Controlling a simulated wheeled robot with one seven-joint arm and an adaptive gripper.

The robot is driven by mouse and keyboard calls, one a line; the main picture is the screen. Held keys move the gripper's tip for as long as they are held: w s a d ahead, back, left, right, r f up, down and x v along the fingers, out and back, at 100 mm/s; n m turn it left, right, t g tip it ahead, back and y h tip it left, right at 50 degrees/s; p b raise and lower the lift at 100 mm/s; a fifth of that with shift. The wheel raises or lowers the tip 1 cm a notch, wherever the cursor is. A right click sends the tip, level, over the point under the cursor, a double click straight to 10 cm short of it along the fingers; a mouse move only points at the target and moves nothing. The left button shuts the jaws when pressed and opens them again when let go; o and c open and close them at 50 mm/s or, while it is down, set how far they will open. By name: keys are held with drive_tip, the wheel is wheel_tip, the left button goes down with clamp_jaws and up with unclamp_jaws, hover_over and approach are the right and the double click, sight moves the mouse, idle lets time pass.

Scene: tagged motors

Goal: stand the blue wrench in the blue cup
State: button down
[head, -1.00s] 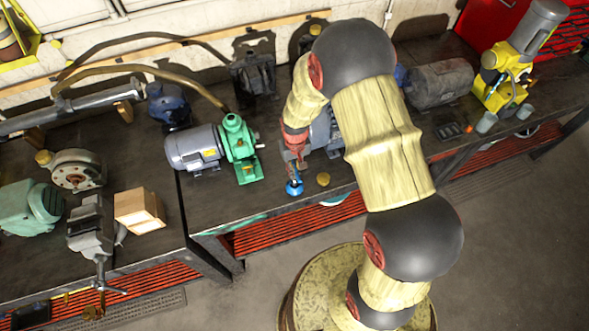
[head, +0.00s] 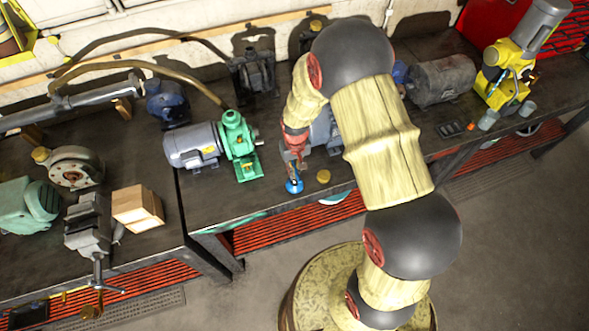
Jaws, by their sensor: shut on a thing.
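My gripper (head: 297,164) points down over the front edge of the middle bench, and its jaws are shut. A small round blue thing, which looks like the blue cup (head: 294,187), is right below the jaws. The blue wrench is too small to make out apart from the cup and the fingers; what the jaws hold looks to be it, close above or in the cup. Whether it touches the cup cannot be told from here.
A brass-coloured round piece (head: 323,176) lies just right of the cup. A green and grey motor pump (head: 238,145) stands to the left, and a grey motor (head: 322,133) is partly hidden behind my arm. Two pale cups (head: 488,120) stand far right.

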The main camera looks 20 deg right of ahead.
drive_tip(key=shift+f+b, duration=0.55)
drive_tip(key=shift+f, duration=0.25)
drive_tip(key=c, duration=1.8)
unclamp_jaws()
drive_tip(key=shift+r+p, duration=1.7)
drive_tip(key=shift+r, duration=1.35)
wheel_tip(320, 180, up, 12)
